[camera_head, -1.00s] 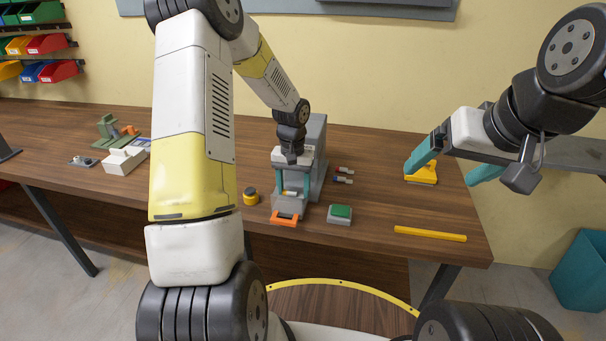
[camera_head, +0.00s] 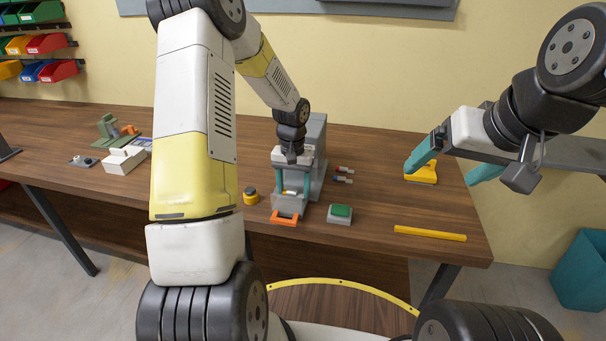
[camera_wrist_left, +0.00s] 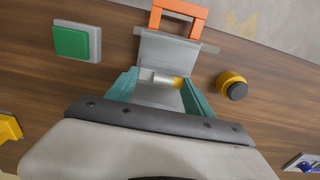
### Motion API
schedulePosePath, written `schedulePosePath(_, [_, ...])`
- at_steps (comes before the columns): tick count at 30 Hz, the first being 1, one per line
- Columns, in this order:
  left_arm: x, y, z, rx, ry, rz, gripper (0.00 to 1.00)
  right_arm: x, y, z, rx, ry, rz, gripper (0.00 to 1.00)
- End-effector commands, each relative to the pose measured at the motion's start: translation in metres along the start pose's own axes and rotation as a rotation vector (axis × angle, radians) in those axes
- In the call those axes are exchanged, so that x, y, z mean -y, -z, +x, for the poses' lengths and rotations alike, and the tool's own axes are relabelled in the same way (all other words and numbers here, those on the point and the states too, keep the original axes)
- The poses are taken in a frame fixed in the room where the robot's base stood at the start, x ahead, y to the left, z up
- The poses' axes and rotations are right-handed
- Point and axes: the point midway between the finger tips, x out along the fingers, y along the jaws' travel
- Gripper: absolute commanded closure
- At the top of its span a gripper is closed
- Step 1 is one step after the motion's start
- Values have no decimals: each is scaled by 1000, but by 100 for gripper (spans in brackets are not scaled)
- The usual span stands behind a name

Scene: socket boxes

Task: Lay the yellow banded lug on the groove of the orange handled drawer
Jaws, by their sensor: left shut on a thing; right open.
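The yellow banded lug (camera_wrist_left: 163,79), a small pale cylinder with a yellow band at one end, lies crosswise between the teal fingers of my left gripper (camera_wrist_left: 159,83). In the head view the lug (camera_head: 290,193) is small, between the fingers of my left gripper (camera_head: 292,189). The grey drawer (camera_wrist_left: 172,47) with its orange handle (camera_wrist_left: 180,10) is pulled out of the grey housing, directly under the lug. I cannot tell whether the lug touches the groove, which is partly hidden. My right gripper (camera_head: 452,168) is open and empty at the right side of the table.
A green-topped grey block (camera_head: 340,214) stands right of the drawer, a yellow-and-black knob (camera_head: 250,196) left of it. A yellow bar (camera_head: 430,233) and yellow block (camera_head: 421,175) are at the right.

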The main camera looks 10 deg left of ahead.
Motion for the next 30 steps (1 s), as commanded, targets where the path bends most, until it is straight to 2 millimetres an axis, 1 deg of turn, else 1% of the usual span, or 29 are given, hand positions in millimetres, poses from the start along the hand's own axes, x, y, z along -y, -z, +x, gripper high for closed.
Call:
schedulePosePath(18, [0, 0, 9, 0, 0, 0, 78, 0, 0, 0, 0, 0, 0, 11])
schedulePosePath(25, [0, 0, 9, 0, 0, 0, 78, 0, 0, 0, 0, 0, 0, 11])
schedulePosePath(26, [0, 0, 9, 0, 0, 0, 35, 0, 0, 0, 0, 0, 0, 11])
schedulePosePath(27, [0, 0, 9, 0, 0, 0, 27, 0, 0, 0, 0, 0, 0, 11])
schedulePosePath(29, [0, 0, 9, 0, 0, 0, 16, 0, 0, 0, 0, 0, 0, 11])
schedulePosePath(30, [0, 0, 9, 0, 0, 0, 14, 0, 0, 0, 0, 0, 0, 11])
